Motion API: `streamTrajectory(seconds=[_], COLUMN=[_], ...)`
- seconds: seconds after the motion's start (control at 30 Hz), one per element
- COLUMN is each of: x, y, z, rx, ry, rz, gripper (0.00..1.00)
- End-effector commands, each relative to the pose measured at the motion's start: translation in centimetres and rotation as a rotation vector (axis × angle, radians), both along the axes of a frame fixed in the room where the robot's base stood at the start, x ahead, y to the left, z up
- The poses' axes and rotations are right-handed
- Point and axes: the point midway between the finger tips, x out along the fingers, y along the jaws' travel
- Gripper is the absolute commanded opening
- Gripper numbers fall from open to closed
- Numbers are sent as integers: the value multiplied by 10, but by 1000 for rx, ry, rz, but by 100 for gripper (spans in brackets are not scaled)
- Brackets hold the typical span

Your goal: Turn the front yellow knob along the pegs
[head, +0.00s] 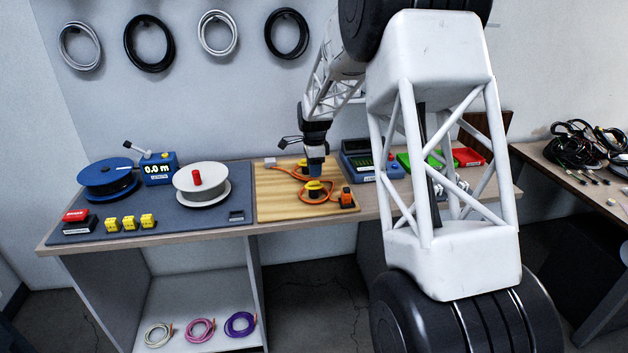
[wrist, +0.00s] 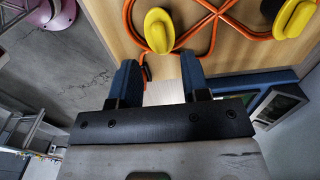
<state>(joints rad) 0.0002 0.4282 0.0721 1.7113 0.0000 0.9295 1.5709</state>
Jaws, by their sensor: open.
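The front yellow knob (head: 314,190) sits on the wooden board, with an orange cable looped around it. In the wrist view, this knob (wrist: 158,30) is the left one, and its long side runs up and down the picture. The back yellow knob (head: 303,163) also shows in the wrist view (wrist: 295,18), lying at a slant. My gripper (head: 316,170) points down above the board, behind the front knob in the head view. In the wrist view its blue fingers (wrist: 160,78) are apart with nothing gripped; the front knob lies beyond the fingertips. The pegs themselves are hidden.
A white spool (head: 215,177) and blue spool (head: 108,172) stand left. Floor lies beyond the front edge.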

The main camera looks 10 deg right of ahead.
Motion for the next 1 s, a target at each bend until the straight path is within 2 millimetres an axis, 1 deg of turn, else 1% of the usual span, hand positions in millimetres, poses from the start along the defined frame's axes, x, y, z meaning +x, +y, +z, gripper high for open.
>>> streamTrajectory(seconds=[0.03,0.1,0.3,0.4,0.53,0.8,0.97,1.0], x=[0,0,0,0,0,0,0,0], y=[0,0,0,0,0,0,0,0], z=[-8,-17,-37,-44,-48,-48,-48,-48], rx=[0,0,0,0,0,0,0,0], ry=[3,3,1,1,1,1,1,1], rz=[0,0,0,0,0,0,0,0], gripper=[43,43,43,43,43,43,18,12])
